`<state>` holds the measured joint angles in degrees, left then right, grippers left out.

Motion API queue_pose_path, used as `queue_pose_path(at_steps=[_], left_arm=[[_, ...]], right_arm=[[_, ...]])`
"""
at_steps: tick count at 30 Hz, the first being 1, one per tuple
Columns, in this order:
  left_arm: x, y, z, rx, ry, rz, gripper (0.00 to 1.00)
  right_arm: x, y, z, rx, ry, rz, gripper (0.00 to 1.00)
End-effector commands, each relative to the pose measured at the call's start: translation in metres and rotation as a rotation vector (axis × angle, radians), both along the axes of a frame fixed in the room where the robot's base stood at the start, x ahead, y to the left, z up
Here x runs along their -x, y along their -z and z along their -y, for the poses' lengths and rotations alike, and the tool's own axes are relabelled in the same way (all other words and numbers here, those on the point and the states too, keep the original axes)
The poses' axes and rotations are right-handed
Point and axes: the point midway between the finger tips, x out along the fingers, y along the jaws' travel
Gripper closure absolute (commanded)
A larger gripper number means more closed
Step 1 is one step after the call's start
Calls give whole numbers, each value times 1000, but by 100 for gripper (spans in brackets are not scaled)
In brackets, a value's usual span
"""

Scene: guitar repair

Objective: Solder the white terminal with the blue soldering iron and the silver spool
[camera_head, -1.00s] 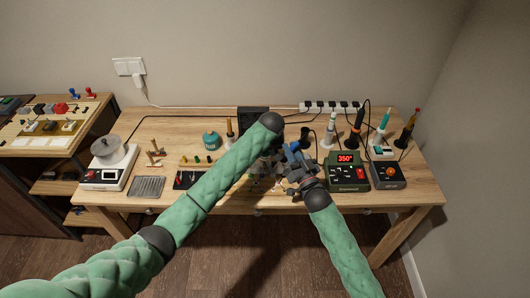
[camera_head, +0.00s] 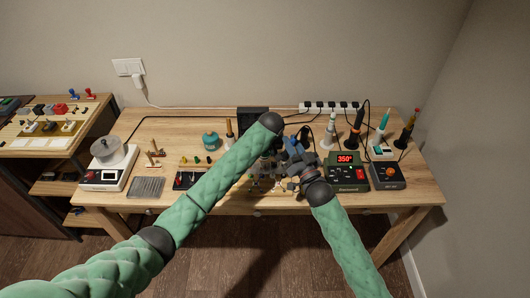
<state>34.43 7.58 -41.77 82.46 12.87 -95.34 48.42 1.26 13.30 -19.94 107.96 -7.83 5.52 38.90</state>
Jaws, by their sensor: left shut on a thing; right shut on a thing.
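My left arm crosses the table from the left, and its wrist bends down at the middle. My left gripper (camera_head: 268,170) is low over the small parts at the table's front middle, partly behind my forearm. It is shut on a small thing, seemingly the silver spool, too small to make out. My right gripper (camera_head: 296,162) is just to its right and a little higher. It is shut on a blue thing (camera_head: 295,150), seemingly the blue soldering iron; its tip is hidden. The white terminal cannot be told apart among the small parts under the grippers.
A green station reading 350° (camera_head: 347,174) stands close right of my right gripper. Several irons stand behind it, before a white power strip (camera_head: 330,107). A teal jar (camera_head: 211,141), a scale with a pot (camera_head: 106,176) and a grey mat (camera_head: 147,187) are at left.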

Motion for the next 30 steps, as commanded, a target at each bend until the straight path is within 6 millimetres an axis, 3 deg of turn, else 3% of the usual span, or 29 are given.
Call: queue_pose_path(at_steps=[2,30], left_arm=[[0,5,-4,-8,-3,-6,76],[-40,-42,-16,-1,-2,-1,76]], right_arm=[[0,-10,1,-7,-2,16,100],[0,-3,0,-2,-1,4,100]])
